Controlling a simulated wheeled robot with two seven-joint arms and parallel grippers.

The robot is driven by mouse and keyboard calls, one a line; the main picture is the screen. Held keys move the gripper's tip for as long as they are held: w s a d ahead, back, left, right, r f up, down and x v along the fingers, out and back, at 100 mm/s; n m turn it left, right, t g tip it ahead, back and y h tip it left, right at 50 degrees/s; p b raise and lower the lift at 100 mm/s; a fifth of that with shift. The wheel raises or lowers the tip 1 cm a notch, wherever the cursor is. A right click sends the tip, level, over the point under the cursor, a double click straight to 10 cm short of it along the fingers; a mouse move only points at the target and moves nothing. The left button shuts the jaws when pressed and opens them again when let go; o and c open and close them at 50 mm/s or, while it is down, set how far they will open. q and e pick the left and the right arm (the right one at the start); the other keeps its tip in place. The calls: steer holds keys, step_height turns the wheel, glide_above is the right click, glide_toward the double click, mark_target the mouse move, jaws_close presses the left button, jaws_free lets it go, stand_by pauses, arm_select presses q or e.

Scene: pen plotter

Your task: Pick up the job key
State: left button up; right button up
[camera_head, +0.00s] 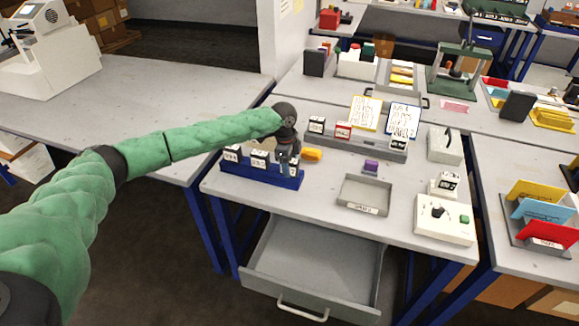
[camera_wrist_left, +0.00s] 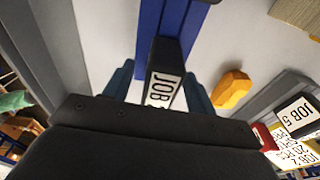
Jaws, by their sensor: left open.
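A blue rack (camera_head: 262,176) near the left front of the middle table holds black job keys with white labels, such as the left one (camera_head: 231,155) and the middle one (camera_head: 259,160). My left gripper (camera_head: 288,165) is over the right end of the rack, pointing down. In the left wrist view, its two teal fingers are open (camera_wrist_left: 158,88), one on each side of a black key labelled JOB (camera_wrist_left: 163,83). The key's number is partly hidden by the gripper body. I cannot tell whether the fingers touch it. My right gripper is not in view.
An orange block (camera_head: 312,154) lies just right of the gripper, also in the left wrist view (camera_wrist_left: 232,88). A grey holder (camera_head: 385,149) with labelled blocks and cards is behind. An empty grey tray (camera_head: 364,194) stands to the right. A drawer (camera_head: 312,272) is open below.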

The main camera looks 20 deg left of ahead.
arm_select(q)
steer(key=shift+f, duration=0.25)
steer(key=shift+c, duration=0.3)
steer(key=c, duration=1)
steer(key=shift+r, duration=0.15)
